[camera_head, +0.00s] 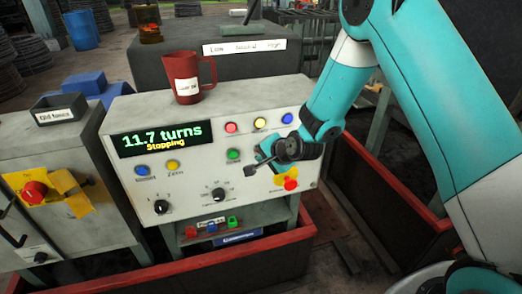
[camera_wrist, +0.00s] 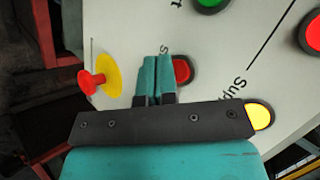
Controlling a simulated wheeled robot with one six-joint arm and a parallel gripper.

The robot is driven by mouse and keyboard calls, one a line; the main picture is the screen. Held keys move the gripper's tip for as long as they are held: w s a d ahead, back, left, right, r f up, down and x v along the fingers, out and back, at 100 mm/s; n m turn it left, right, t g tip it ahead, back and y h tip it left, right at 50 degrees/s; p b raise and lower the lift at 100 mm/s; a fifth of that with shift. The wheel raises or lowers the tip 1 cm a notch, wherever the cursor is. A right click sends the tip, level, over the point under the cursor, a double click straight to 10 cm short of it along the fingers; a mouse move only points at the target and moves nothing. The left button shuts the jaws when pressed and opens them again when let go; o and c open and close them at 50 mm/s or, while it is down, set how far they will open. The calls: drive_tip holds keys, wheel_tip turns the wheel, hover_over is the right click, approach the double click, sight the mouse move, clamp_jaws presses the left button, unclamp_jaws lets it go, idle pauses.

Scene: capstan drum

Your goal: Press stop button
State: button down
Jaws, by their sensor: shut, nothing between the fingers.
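The control panel (camera_head: 200,180) has a lit display (camera_head: 160,138) reading "11.7 turns" and "Stopping". In the wrist view a red button (camera_wrist: 183,70) sits just right of my fingertips, partly hidden by them; its label is mostly covered, with an "S" showing. My gripper (camera_wrist: 157,60) is shut and empty, its teal fingers close together at the panel face beside that button. I cannot tell whether they touch it. In the head view my gripper (camera_head: 264,155) hides this button. A green button (camera_wrist: 210,3) is beyond the fingertips; it also shows in the head view (camera_head: 233,155).
A red mushroom button (camera_wrist: 90,82) on a yellow plate stands out left of my fingers; it also shows in the head view (camera_head: 290,184). Red (camera_head: 231,128), yellow (camera_head: 260,122) and blue (camera_head: 287,118) lights line the panel's upper right. A red mug (camera_head: 187,78) stands on top.

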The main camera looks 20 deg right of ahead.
drive_tip(key=shift+s+b, duration=0.3)
drive_tip(key=shift+s, duration=2.2)
drive_tip(key=s+a+r+n+g+y, duration=0.1)
drive_tip(key=s+a+r+n+g, duration=0.1)
drive_tip(key=s+a+r+n, duration=0.25)
drive_tip(key=s+a+r+n+g+y, duration=0.1)
drive_tip(key=s+r+n+g, duration=0.1)
drive_tip(key=s+r+n, duration=0.35)
drive_tip(key=s+r+n+g, duration=0.2)
drive_tip(key=s+r+n, duration=0.2)
drive_tip(key=s, duration=0.5)
drive_tip(key=s+d+r+n+g+h, duration=0.1)
drive_tip(key=s+r+n+g, duration=0.2)
drive_tip(key=s+r, duration=0.3)
drive_tip(key=s+n, duration=0.1)
drive_tip(key=s, duration=0.2)
drive_tip(key=shift+s+d+h, duration=0.25)
drive_tip(key=shift+s+h, duration=0.05)
drive_tip(key=shift+s, duration=0.1)
